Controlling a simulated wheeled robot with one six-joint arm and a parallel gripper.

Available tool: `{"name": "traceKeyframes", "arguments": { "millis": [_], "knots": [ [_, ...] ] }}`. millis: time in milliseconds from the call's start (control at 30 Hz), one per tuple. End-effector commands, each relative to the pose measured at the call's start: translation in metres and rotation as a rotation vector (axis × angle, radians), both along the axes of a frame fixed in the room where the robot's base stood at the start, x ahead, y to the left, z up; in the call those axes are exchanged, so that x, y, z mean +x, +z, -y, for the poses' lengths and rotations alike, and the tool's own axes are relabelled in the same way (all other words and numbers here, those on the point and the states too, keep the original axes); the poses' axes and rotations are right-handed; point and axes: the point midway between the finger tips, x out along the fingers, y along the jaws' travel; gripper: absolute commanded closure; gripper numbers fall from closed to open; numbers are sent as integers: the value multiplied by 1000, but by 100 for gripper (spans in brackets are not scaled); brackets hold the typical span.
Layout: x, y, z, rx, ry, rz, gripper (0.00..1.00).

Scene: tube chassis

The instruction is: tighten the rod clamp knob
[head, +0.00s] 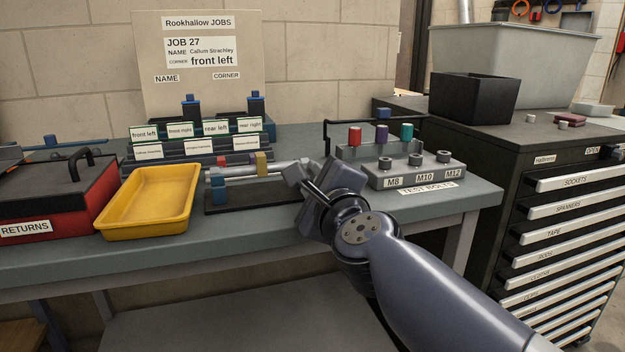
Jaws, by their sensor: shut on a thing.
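The rod clamp fixture stands on a dark base plate (225,199) on the bench, right of the yellow tray. Pale rods (240,171) lie across it, with blue (218,188), purple (247,165) and olive (261,164) pieces along them. My gripper (300,174) reaches in from the right, at the right end of the fixture, with its jaws closed. The clamp knob is hidden at the jaws, so its shape and how far it is turned do not show. The right end of the rods is covered by my gripper.
A yellow tray (110,210) and a red returns box (75,205) stand at left. A grey test-bolts block (410,175) stands close right of my gripper. Labelled racks (190,152) stand behind. A drawer cabinet (515,160) is at right. Bare bench shows in front.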

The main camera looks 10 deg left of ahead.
Motion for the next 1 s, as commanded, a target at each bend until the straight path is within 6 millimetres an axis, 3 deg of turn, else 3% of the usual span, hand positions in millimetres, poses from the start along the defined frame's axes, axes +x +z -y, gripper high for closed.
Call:
{"name": "traceKeyframes", "arguments": {
  "millis": [433,467,700,1000],
  "knots": [
    [0,-3,0,5,0,-9,100],
    [0,-3,0,5,0,-9,77],
    [0,-2,0,5,1,-6,57],
    [0,-1,0,6,0,-4,57]
  ]
}}
